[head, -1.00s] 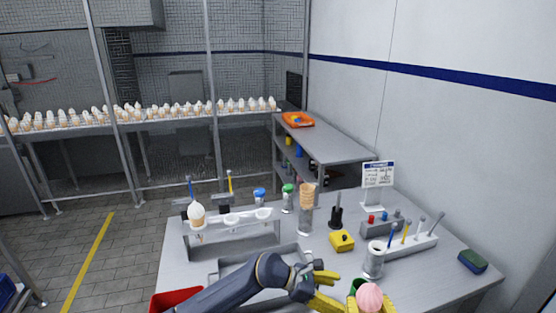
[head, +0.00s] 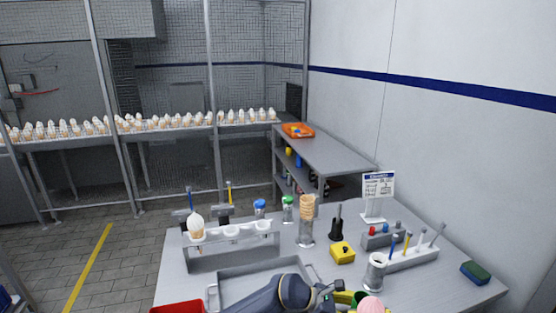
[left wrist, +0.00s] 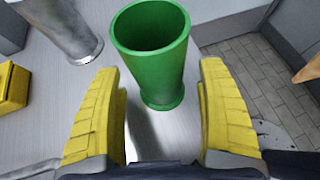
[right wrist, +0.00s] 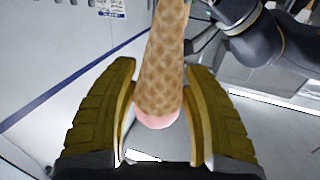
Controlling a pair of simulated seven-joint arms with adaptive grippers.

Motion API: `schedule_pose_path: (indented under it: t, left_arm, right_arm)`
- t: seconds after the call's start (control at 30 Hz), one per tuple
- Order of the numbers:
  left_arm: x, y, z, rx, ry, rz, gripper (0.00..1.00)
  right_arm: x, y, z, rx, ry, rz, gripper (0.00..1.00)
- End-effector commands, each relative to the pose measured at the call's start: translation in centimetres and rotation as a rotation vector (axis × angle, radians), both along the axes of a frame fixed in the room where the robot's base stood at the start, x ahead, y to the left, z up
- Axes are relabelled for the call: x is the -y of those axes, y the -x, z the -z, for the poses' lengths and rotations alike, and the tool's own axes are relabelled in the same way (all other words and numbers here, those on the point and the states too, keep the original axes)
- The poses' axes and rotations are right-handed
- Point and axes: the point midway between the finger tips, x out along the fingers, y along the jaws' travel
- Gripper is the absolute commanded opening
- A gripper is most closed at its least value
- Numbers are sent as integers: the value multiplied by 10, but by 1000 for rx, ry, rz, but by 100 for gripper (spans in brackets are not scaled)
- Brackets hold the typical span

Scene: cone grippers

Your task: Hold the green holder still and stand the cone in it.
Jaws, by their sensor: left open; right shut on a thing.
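The green holder (left wrist: 143,75) stands upright and empty on the table in the left wrist view. My left gripper (left wrist: 160,72) is open, with its yellow fingers on either side of the holder's near side. In the head view only a bit of the holder (head: 358,297) shows at the bottom edge, beside the yellow fingers. My right gripper (right wrist: 160,70) is shut on the cone (right wrist: 164,60), a tan waffle cone with a pink scoop at the end nearer the palm. The scoop (head: 371,305) also shows in the head view. The cone's tip is out of frame.
A clear cup (head: 374,272), a yellow block (head: 342,252) and a tool rack (head: 412,258) stand near the holder. A rack with a white-topped cone (head: 233,258), a tray (head: 235,271) and a red bin (head: 178,308) lie left. A sponge (head: 475,272) lies right.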

Motion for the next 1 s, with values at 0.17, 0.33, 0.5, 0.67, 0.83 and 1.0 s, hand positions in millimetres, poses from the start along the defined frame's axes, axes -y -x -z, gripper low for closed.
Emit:
schedule_pose_path:
  t: [0.17, 0.33, 0.5, 0.67, 0.83, 1.0]
  left_arm:
    - [0, 0, 0, 0, 0, 0, 70]
    - [0, 0, 0, 0, 0, 0, 50]
    - [0, 0, 0, 0, 0, 0, 30]
    - [0, 0, 0, 0, 0, 0, 33]
    - [0, 0, 0, 0, 0, 0, 13]
    - [0, 0, 0, 0, 0, 0, 46]
  right_arm:
    - [0, 0, 0, 1, 0, 0, 36]
    - [0, 0, 0, 1, 0, 0, 35]
    - [0, 0, 0, 1, 0, 0, 35]
    - [0, 0, 0, 1, 0, 0, 35]
    - [0, 0, 0, 1, 0, 0, 35]
    - [0, 0, 0, 1, 0, 0, 35]
